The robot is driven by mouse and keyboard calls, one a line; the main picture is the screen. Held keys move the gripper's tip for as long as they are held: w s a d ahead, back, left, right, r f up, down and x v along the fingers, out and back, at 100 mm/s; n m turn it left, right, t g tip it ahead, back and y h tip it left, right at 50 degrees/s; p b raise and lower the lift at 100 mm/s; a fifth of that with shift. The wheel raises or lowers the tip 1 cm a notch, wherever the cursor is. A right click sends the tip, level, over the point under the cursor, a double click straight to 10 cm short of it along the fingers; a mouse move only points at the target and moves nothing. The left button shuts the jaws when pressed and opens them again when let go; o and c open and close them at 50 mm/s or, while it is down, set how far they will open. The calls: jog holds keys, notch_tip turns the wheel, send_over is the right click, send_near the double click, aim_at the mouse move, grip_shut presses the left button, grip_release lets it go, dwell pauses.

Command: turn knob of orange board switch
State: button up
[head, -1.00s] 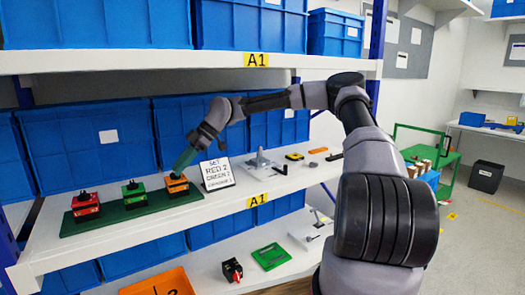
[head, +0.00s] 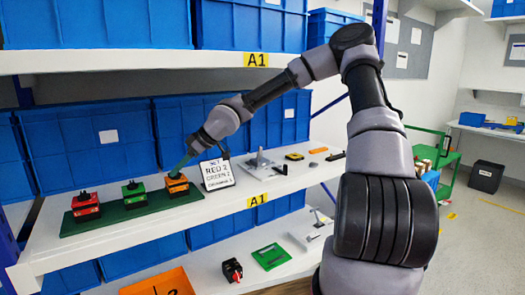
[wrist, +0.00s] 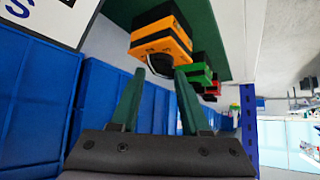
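The orange board switch (head: 177,186) is at the right end of the green board (head: 158,202) on the middle shelf. In the wrist view the orange switch (wrist: 160,36) is just ahead of my gripper, with its black knob (wrist: 157,62) towards me. My gripper (wrist: 160,72) is open, its green fingertips apart at either side of the knob's near end; I cannot tell if they touch it. In the head view my gripper (head: 181,168) comes down from the upper right to the top of the orange switch, hiding its knob.
A green switch (head: 134,193) and a red switch (head: 85,206) share the board, to the left. A white card (head: 216,174) stands close to the right of the orange switch. Blue bins (head: 85,145) are behind, and an upper shelf (head: 130,63) is overhead.

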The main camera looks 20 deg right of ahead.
jog(key=shift+s+m+t+h, duration=0.15)
jog(key=shift+m+t+h, duration=0.15)
jog(key=shift+m+t, duration=0.35)
jog(key=shift+s+d+r, duration=0.15)
jog(key=shift+d, duration=0.1)
jog(key=shift+v, duration=0.85)
jog(key=v, duration=0.8)
jog(key=s+d+f+m+g+h, duration=0.1)
jog(key=s+d+f+m+h, duration=0.25)
jog(key=d+f+h, duration=0.3)
jog(key=s+d+r+m+h, duration=0.3)
jog(key=s+d+r+m, duration=0.2)
jog(key=d, duration=0.5)
jog(key=shift+v, duration=1.1)
